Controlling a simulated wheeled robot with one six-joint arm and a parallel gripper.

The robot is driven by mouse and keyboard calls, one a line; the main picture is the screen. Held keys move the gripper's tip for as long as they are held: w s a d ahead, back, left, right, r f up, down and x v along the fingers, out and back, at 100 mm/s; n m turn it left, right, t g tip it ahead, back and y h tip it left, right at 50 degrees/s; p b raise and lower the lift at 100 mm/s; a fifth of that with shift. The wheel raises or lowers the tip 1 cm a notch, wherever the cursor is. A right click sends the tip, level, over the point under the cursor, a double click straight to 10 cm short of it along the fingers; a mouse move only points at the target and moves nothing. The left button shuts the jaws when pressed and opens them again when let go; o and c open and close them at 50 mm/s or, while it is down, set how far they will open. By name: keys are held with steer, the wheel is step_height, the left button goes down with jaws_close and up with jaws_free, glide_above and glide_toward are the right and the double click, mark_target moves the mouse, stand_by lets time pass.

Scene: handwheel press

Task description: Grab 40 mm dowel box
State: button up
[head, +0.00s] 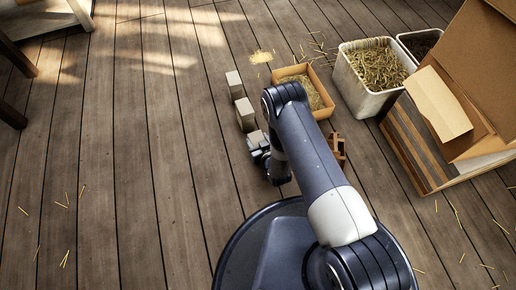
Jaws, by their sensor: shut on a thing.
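Several small grey boxes stand in a row on the plank floor: a far one (235,84), a middle one (245,113) and a near one (255,138). No label is readable, so I cannot tell by marking which is the 40 mm dowel box. My gripper (260,152) is low at the near box, at its near side, and is shut on it. My arm and the gripper body hide much of the fingers and the lower part of that box. I cannot tell whether the box is lifted off the floor.
An orange tray (325,112) with straw-like bits lies right of the boxes. A white bin (357,95) of straw, a dark-filled bin (403,37) and a large cardboard box (487,58) stand farther right. A small brown object (337,147) sits beside my arm. The left floor is mostly clear.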

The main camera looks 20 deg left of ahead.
steer(key=c, duration=0.8)
steer(key=shift+r, duration=0.1)
steer(key=shift+c, duration=0.2)
